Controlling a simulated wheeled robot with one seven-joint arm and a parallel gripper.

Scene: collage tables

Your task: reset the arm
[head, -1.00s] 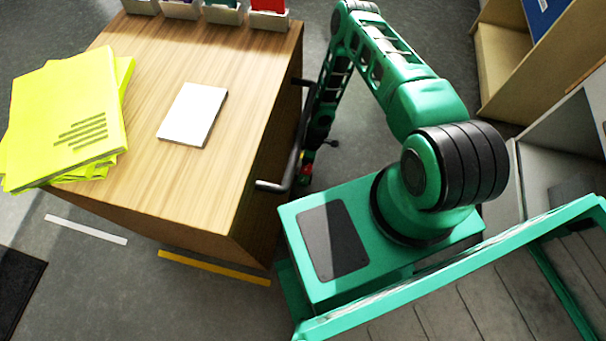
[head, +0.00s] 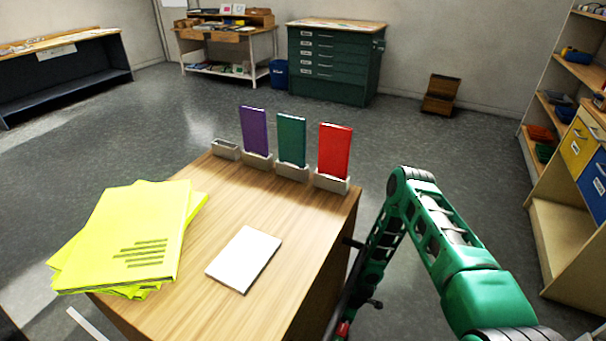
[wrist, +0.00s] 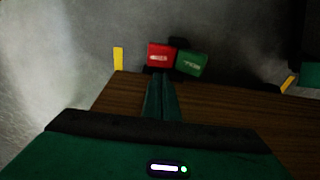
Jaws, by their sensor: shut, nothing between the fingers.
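My green arm (head: 448,245) is folded beside the right side of the wooden table (head: 210,252) in the head view. My gripper does not show clearly there; its lower end is hidden behind the table's edge. In the wrist view my gripper (wrist: 161,98) has its two green fingers together with nothing between them.
Yellow booklets (head: 130,240) and a white card (head: 244,259) lie on the table. Purple (head: 254,130), green (head: 291,140) and red (head: 334,150) boards stand in holders along its far edge. A shelf (head: 560,225) stands at the right. The floor behind the table is open.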

